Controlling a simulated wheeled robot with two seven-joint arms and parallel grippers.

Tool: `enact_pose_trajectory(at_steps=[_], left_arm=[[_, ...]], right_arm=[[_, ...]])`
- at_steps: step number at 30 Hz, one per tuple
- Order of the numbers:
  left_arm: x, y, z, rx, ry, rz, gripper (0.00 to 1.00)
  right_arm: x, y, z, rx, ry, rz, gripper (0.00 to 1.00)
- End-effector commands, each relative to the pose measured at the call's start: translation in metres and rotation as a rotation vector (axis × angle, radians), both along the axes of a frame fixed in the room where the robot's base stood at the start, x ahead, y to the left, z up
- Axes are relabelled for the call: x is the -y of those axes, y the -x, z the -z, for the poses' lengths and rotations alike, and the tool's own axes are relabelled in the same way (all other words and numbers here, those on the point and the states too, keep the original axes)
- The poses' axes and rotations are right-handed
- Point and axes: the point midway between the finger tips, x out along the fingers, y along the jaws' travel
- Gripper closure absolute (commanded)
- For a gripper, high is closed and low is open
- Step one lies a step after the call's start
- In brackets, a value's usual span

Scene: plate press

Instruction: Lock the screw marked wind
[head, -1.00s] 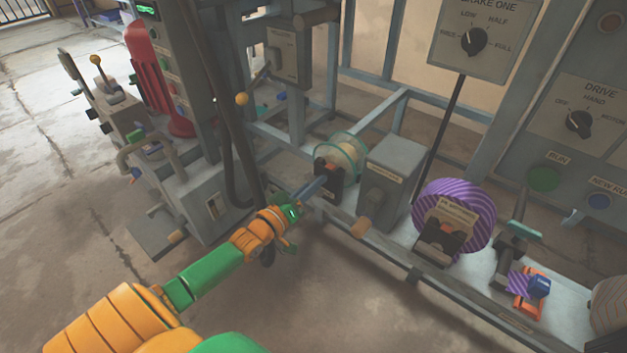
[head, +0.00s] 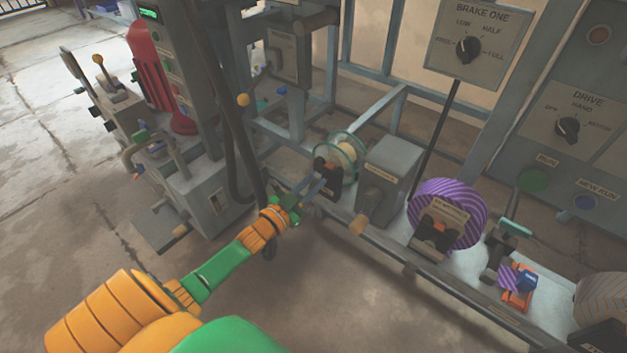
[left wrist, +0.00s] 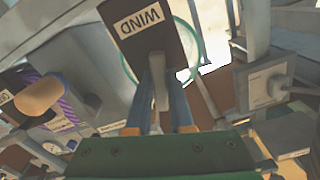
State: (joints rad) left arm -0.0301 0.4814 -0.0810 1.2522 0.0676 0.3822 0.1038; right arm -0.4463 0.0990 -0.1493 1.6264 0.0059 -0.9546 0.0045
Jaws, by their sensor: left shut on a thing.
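The dark block labelled WIND (left wrist: 148,25) is at the top of the left wrist view, its lettering upside down. In the head view the dark block (head: 327,172) stands in front of a clear green-rimmed spool (head: 348,152). My left gripper (head: 312,188) reaches it from the front left. In the left wrist view its two blue-grey fingers (left wrist: 168,105) are shut on a narrow grey screw handle (left wrist: 160,90) that sticks out from the block. The handle's far end and the screw's thread are hidden. My right gripper is not in view.
A grey box (head: 388,172) with a tan knob (head: 358,224) stands right of the block. A purple striped spool (head: 462,205) with another dark labelled block (head: 434,238) is further right. Dark hoses (head: 238,150) hang left of my gripper. The floor in front is clear.

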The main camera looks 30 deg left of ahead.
Motion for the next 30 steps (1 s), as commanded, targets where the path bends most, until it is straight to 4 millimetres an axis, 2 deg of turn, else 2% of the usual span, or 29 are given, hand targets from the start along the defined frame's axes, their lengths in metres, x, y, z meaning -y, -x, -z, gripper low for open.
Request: enact_pose_trajectory(at_steps=[15, 30], left_arm=[[0.0006, 0.0003, 0.0011, 0.036, -0.486, 0.000, 1.00], [0.0006, 0.0004, 0.0023, 0.072, -0.945, 0.000, 1.00]], right_arm=[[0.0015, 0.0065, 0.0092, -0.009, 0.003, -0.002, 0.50], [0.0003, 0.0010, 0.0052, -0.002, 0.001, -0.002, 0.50]])
